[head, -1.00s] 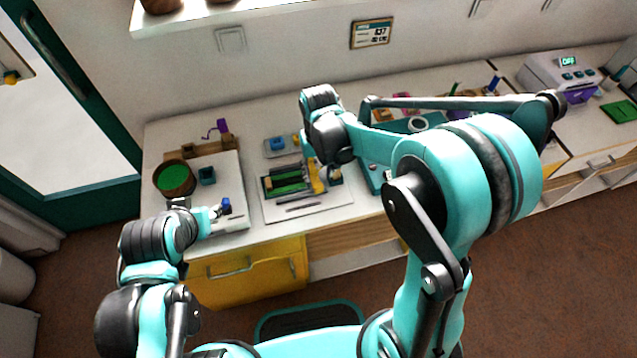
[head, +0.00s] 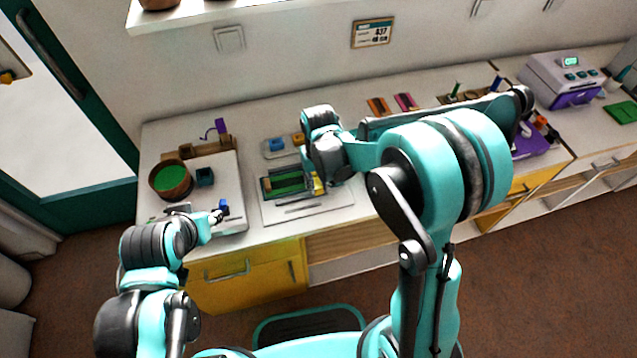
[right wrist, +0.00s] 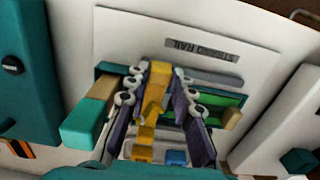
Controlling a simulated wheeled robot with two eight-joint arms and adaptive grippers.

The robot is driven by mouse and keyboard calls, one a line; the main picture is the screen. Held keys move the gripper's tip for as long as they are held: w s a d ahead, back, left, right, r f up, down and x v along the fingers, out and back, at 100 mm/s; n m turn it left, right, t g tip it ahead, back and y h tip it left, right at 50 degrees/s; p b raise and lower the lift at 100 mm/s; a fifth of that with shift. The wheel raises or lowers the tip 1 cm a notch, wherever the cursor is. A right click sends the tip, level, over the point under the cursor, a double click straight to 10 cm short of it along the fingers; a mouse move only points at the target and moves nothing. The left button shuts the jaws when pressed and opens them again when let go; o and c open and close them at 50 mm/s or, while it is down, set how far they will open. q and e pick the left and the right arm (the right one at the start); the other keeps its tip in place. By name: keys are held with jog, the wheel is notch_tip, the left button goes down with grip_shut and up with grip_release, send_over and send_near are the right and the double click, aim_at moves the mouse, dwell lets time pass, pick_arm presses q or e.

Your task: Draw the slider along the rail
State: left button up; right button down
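The yellow slider (right wrist: 158,82) stands on the green rail (right wrist: 224,100) of a white board labelled as a rail board. The rail has a teal frame and tan end blocks. My right gripper (right wrist: 160,72) has its purple-padded fingers on both sides of the slider, with the tips close against it; it seems shut on it. In the head view the right gripper (head: 318,170) covers most of the slider (head: 319,186), over the right part of the rail (head: 288,184). My left gripper (head: 212,217) is over the left board, beside a small blue piece; its fingers are too small to read.
A small tray (head: 271,152) with blue and yellow blocks lies behind the rail board. My right arm hides part of the counter to the right.

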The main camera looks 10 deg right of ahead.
jog(key=a, duration=0.7)
jog(key=s+a, duration=0.1)
jog(key=a, duration=0.2)
jog(key=shift+a, duration=0.15)
jog(key=c, duration=1.3)
grip_release()
jog(key=shift+a, duration=0.15)
notch_tip(320, 180, up, 12)
